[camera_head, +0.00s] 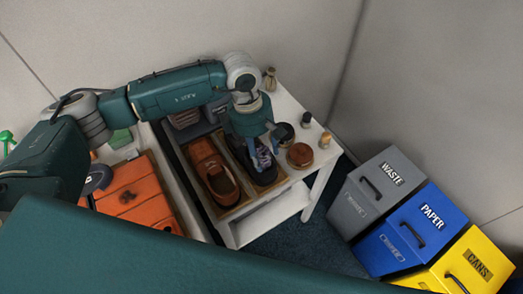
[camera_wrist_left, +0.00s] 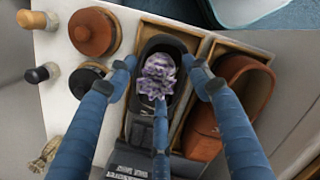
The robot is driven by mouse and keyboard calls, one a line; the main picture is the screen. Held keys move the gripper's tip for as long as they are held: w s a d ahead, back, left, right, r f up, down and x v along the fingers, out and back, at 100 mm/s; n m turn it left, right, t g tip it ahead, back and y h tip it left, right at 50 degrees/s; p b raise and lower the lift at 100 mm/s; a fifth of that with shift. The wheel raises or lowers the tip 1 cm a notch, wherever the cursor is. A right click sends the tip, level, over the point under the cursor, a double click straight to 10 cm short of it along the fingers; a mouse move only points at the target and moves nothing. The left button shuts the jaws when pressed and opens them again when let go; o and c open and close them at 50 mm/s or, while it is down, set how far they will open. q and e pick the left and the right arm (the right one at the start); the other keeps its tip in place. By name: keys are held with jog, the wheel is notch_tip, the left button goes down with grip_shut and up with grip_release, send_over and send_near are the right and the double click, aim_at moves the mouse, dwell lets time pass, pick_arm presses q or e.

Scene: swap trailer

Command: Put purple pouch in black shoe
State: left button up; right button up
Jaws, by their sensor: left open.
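The purple pouch (camera_wrist_left: 158,75) lies in the opening of the black shoe (camera_wrist_left: 164,42), seen from above in the left wrist view. In the head view the pouch (camera_head: 263,157) and the black shoe (camera_head: 266,177) show partly behind my gripper. My left gripper (camera_head: 257,145) points down over the shoe. In the left wrist view its blue fingers (camera_wrist_left: 159,72) are spread around the pouch, with gaps beside it. I cannot tell whether the lower finger touches the pouch. My right gripper is not in view.
A brown shoe (camera_head: 215,175) sits in the neighbouring wooden compartment. Round tins, including a brown one (camera_head: 300,155), and small bottles (camera_head: 325,140) stand on the white table to the right. An orange box (camera_head: 135,190) is at left. Waste bins (camera_head: 380,185) stand at right.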

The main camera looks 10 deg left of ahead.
pick_arm(q)
jog(key=shift+w+a+r, duration=0.1)
jog(key=shift+w+r, duration=0.05)
jog(key=shift+r, duration=0.5)
notch_tip(320, 180, up, 11)
jog(key=a+b, duration=0.1)
jog(key=b, duration=0.1)
jog(key=shift+a, duration=0.4)
jog(key=shift+f, duration=0.1)
